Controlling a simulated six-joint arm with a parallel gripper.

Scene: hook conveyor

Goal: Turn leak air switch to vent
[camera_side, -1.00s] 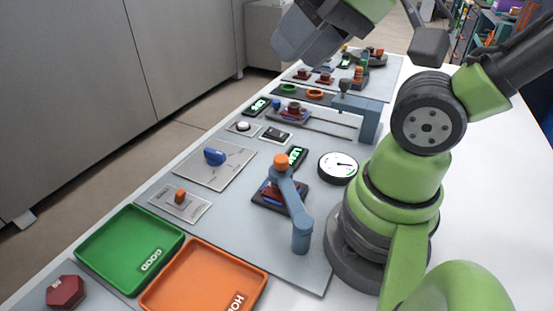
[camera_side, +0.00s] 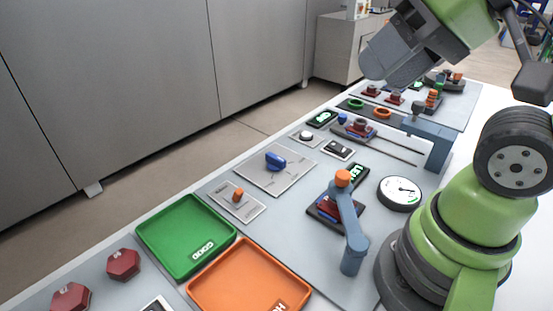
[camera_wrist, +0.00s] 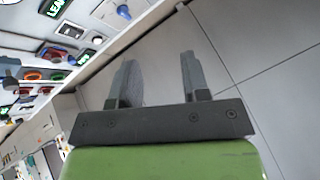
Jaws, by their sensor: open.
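A blue knob (camera_side: 276,160) sits on a square grey plate with several small labels, and it also shows at the top of the wrist view (camera_wrist: 124,11). A smaller plate in front of it carries an orange switch (camera_side: 238,195) with labels at its ends. The lettering is too small to read, so I cannot tell which control is the leak air switch. My gripper (camera_wrist: 157,62) is open and empty, its two grey fingers apart. In the side view it is raised above the far part of the bench, away from both controls.
A green tray (camera_side: 187,236) and an orange tray (camera_side: 248,276) lie at the near end. A blue lever (camera_side: 352,225) with an orange knob stands up beside a round gauge (camera_side: 399,193). A blue-grey stand (camera_side: 438,148) rises farther back. Tall grey cabinets (camera_side: 120,80) stand across the aisle.

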